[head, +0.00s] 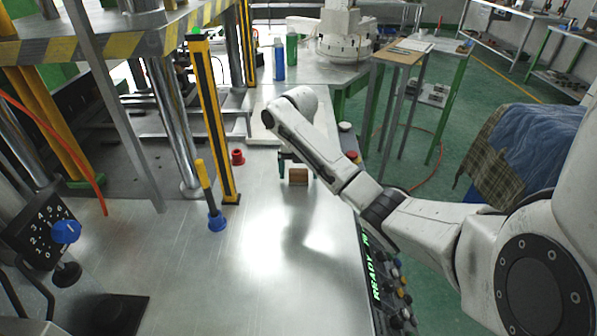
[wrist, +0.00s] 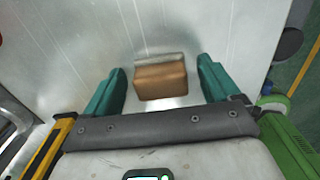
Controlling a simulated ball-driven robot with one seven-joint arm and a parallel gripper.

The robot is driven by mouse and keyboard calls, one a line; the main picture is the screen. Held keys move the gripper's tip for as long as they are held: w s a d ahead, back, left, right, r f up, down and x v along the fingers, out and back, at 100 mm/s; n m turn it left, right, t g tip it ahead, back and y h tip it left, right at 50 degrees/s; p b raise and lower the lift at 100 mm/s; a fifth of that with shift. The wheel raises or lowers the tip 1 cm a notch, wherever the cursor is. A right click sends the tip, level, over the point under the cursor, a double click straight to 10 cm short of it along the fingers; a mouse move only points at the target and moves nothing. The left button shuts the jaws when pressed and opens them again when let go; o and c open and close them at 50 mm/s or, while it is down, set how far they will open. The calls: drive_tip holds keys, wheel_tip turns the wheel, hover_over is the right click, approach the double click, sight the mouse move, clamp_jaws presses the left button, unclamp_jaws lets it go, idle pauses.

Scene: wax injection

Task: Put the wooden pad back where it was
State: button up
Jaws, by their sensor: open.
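The wooden pad (wrist: 160,82) is a small brown block with a lighter strip along its far edge. It rests on the bare metal table (head: 265,225). In the head view the pad (head: 298,176) sits just below the end of my arm. My gripper (wrist: 160,88) is open, its two teal fingers on either side of the pad. Gaps show between the pad and both fingers in the wrist view. In the head view my gripper (head: 291,160) is partly hidden behind my arm.
A red cup-like part (head: 237,157) and a blue-based yellow handle (head: 211,200) are left of the pad. A yellow-black post (head: 212,125) stands nearby. A control panel (head: 385,285) with a READY display lines the right table edge. The front middle of the table is clear.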

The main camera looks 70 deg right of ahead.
sight(299, 169)
wheel_tip(299, 169, up, 12)
drive_tip(key=p, duration=0.5)
drive_tip(key=shift+f, duration=0.15)
idle(1.2)
